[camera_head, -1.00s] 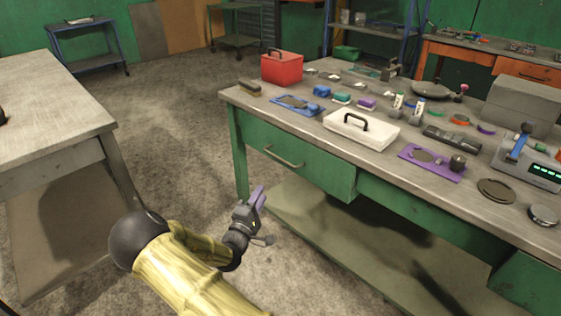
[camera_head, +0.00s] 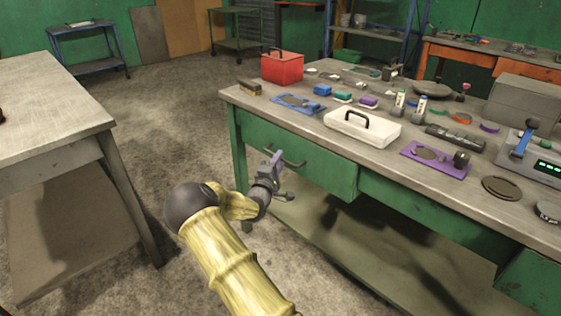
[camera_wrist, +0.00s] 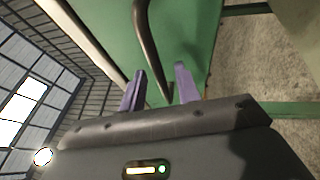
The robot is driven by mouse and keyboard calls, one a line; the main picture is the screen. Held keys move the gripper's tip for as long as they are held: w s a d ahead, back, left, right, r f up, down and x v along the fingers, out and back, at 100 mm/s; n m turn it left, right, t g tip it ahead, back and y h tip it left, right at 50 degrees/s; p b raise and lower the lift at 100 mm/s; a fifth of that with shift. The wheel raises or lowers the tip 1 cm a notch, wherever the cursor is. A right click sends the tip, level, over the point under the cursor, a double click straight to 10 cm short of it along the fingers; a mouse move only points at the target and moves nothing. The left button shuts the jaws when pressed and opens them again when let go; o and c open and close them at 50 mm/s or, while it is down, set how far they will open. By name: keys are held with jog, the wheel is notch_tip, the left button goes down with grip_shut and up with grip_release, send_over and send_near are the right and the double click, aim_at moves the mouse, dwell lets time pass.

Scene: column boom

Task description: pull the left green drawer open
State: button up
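The left green drawer (camera_head: 325,172) is in the workbench front, flush with the bench edge. Its dark bar handle (camera_head: 296,163) shows near its left part. In the wrist view the green front (camera_wrist: 187,35) fills the top middle, and the handle (camera_wrist: 147,40) runs down into the gap between my fingers. My gripper (camera_head: 277,159) is at the handle's left end in the head view. Its two purple fingers (camera_wrist: 159,74) are spread apart, with visible space beside the bar. I cannot tell whether either finger touches it.
The workbench top (camera_head: 390,162) holds a red box (camera_head: 282,68), a white case (camera_head: 360,130) and many small items. A lower green shelf (camera_head: 330,235) lies under the drawer. A grey table (camera_head: 50,95) stands at left, with open floor (camera_head: 175,130) between.

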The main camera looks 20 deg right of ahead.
jog(key=shift+x, duration=0.9)
grip_shut()
